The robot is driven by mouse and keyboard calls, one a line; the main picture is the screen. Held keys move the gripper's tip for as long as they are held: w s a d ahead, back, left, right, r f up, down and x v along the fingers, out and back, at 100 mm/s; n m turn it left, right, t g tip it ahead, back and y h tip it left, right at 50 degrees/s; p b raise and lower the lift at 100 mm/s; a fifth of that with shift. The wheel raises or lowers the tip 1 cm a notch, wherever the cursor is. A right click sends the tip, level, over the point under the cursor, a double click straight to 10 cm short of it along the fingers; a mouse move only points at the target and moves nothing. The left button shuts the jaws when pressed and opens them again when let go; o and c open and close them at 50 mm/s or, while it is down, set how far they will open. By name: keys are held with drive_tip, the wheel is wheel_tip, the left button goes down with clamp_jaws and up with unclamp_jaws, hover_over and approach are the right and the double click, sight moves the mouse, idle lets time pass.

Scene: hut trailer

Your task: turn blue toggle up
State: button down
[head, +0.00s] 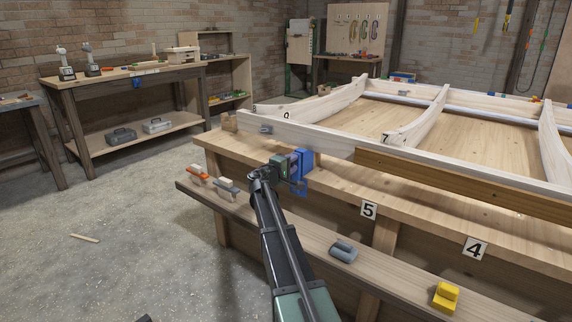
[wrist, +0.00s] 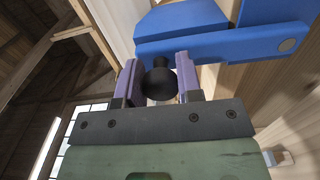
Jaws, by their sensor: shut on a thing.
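The blue toggle (head: 307,157) is mounted at the near side of the long workbench, beside the pale frame rail. In the wrist view its blue body and arm (wrist: 225,40) fill the upper right, with a round grey pin at the right end. A black ball knob (wrist: 159,84) sits just below the blue arm. My gripper (head: 293,163) is at the toggle. In the wrist view its two purple fingers (wrist: 158,90) are on either side of the knob, shut on it. My gripper partly hides the toggle in the head view.
A lower ledge runs along the bench front, holding orange (head: 198,172) and grey (head: 227,186) clamps, a grey handled block (head: 343,251) and a yellow block (head: 446,296). Curved pale ribs (head: 420,120) lie on the bench. Open floor (head: 130,215) lies left.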

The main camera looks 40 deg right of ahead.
drive_tip(key=shift+s, duration=0.1)
drive_tip(key=c, duration=0.8)
unclamp_jaws()
drive_tip(key=v, duration=1)
drive_tip(key=shift+a, duration=0.35)
drive_tip(key=shift+s, duration=0.1)
